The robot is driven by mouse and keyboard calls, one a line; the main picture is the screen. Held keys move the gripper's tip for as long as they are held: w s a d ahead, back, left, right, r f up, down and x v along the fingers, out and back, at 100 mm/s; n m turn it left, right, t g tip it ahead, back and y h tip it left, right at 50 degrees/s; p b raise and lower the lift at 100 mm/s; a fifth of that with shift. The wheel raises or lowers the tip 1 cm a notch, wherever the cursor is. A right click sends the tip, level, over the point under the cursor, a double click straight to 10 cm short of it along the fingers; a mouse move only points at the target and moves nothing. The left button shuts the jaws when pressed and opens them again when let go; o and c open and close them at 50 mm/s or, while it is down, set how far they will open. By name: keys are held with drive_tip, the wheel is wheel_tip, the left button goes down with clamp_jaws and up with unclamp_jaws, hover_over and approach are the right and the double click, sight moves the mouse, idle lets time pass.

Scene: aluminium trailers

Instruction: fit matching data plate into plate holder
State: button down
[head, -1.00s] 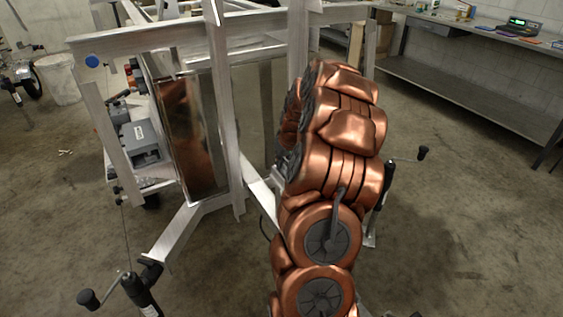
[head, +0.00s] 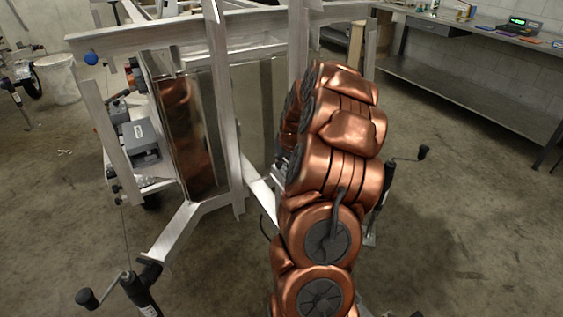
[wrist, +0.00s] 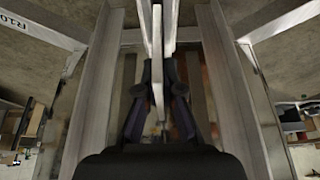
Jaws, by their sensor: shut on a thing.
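In the wrist view, my gripper (wrist: 160,92) has its dark fingers shut on a thin, pale, upright piece (wrist: 157,65) seen almost edge-on. It may be the data plate, but its face and any marking do not show. In the head view, my copper-coloured arm hides the gripper and what it holds. The gripper is among the aluminium trailer's (head: 228,120) frame members, which run on both sides of it in the wrist view. I cannot make out the plate holder in either view.
A wide reflective panel (head: 188,135) stands on the left of the frame. A grey box (head: 140,140) is beyond it. A crank (head: 90,298) sticks out at lower left. The bench (head: 455,85) at upper right carries coloured flat pieces (head: 505,31) and a device with a green display (head: 522,23).

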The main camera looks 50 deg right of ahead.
drive_tip(key=shift+f+b, duration=0.35)
drive_tip(key=shift+f, duration=0.5)
drive_tip(key=c, duration=1.2)
unclamp_jaws()
drive_tip(key=shift+c, duration=0.2)
drive_tip(key=shift+r, duration=0.1)
drive_tip(key=v, duration=1.1)
drive_tip(key=shift+s+a+r, duration=0.15)
drive_tip(key=shift+s+r, duration=0.1)
drive_tip(key=shift+r, duration=0.1)
